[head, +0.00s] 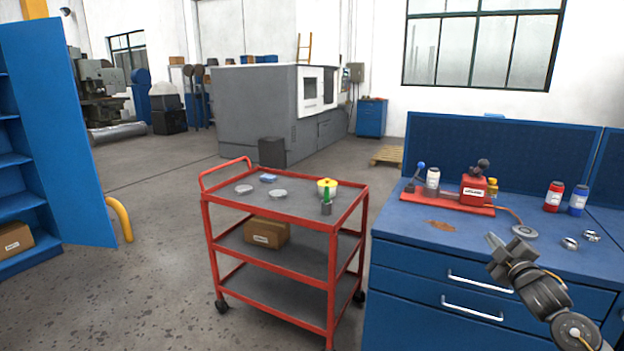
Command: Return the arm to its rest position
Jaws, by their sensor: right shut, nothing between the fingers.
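My right gripper (505,246) is at the lower right of the head view, in front of and over the near part of the blue workbench (420,290). Its fingers are together with nothing between them. My right arm comes in from the bottom right corner. The left arm and left gripper do not show.
A blue cabinet (55,130) stands left. Floor between is clear.

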